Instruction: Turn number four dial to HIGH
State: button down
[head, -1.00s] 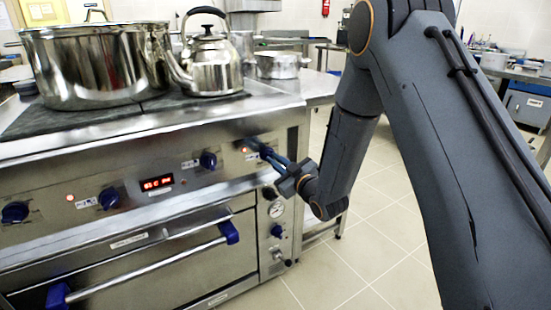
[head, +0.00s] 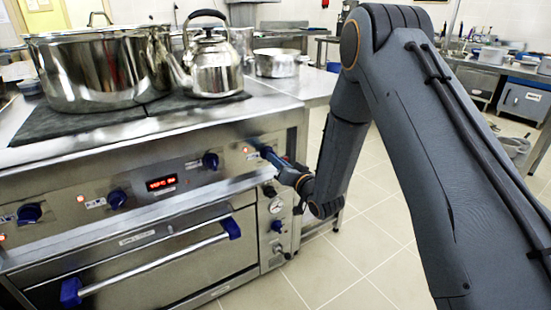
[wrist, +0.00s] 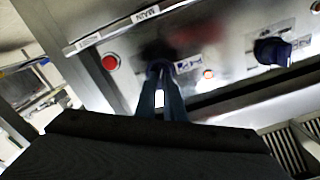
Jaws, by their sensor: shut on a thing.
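The range front panel (head: 85,222) carries a row of blue dials. The fourth dial, at the right end of the row, is mostly hidden by my gripper (head: 268,154) in the head view. In the wrist view my gripper (wrist: 160,84) has its two blue fingers close together on the dark blue fourth dial (wrist: 155,67). The dial's pointer and marks are too dark and covered to read. A lit red-orange lamp (wrist: 208,74) and a small label (wrist: 187,65) sit beside it. The third dial (head: 210,160) also shows in the wrist view (wrist: 272,50).
A large pot (head: 95,75) and a kettle (head: 215,65) stand on the cooktop. The oven handle (head: 155,262) sticks out below the panel. A red button (wrist: 110,62) is near the gripped dial. The tiled floor (head: 290,285) right of the range is clear.

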jog(key=shift+s+f+m+p, duration=0.1)
jog(key=shift+m+p, duration=0.25)
jog(key=shift+m, duration=0.75)
jog(key=c, duration=1.8)
grip_release()
jog(key=shift+a, duration=0.1)
jog(key=shift+c, duration=0.2)
jog(key=v, duration=0.7)
jog(key=shift+s+d+p, duration=0.25)
jog(key=shift+s+p, duration=0.05)
jog(key=shift+p, duration=0.05)
